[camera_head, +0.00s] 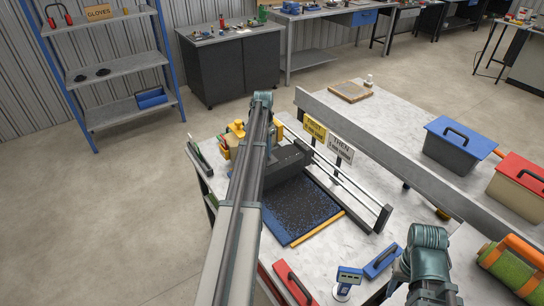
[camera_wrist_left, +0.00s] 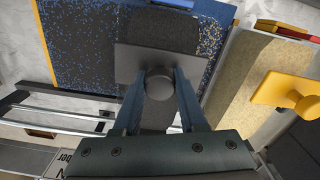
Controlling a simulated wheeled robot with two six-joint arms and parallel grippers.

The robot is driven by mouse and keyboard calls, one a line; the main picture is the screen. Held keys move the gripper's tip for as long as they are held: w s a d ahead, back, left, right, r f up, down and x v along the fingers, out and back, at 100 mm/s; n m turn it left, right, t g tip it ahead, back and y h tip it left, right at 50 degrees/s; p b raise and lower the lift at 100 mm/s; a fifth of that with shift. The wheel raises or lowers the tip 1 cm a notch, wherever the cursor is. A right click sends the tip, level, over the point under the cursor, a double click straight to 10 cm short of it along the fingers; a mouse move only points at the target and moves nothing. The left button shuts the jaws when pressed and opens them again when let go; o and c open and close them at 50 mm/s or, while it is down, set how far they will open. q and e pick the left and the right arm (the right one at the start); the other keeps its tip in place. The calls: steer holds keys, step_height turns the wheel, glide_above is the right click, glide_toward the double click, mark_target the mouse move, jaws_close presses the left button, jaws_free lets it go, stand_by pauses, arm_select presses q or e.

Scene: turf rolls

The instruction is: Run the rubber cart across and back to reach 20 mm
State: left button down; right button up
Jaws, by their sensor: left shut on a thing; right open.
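The dark rubber cart (camera_head: 288,165) sits at the far end of the rails over a blue speckled rubber bed (camera_head: 298,208) in the head view. In the left wrist view my left gripper (camera_wrist_left: 160,88) is shut on the round dark knob (camera_wrist_left: 158,80) above the cart's flat plate (camera_wrist_left: 135,58). The speckled bed (camera_wrist_left: 80,50) also shows there, beside and beyond the plate. In the head view my left arm hides its fingers and part of the cart. My right gripper (camera_head: 428,245) is open at the lower right, apart from the cart; its fingertips are hard to make out.
A yellow sign (camera_head: 314,129) and a white sign (camera_head: 341,150) stand behind the rails. A small blue gauge (camera_head: 348,278), a blue-handled tool (camera_head: 382,261) and a red-handled tool (camera_head: 294,284) lie near the front. Toolboxes (camera_head: 455,148) and a green roll (camera_head: 510,265) are at right.

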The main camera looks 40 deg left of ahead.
arm_select(q)
steer(key=w+a, duration=0.3)
steer(key=a, duration=0.5)
steer(key=shift+a, duration=0.3)
steer(key=shift+c, duration=2.3)
jaws_free()
steer(key=shift+a, duration=0.15)
steer(key=shift+r, duration=0.1)
step_height(320, 180, up, 14)
steer(key=p, duration=1.4)
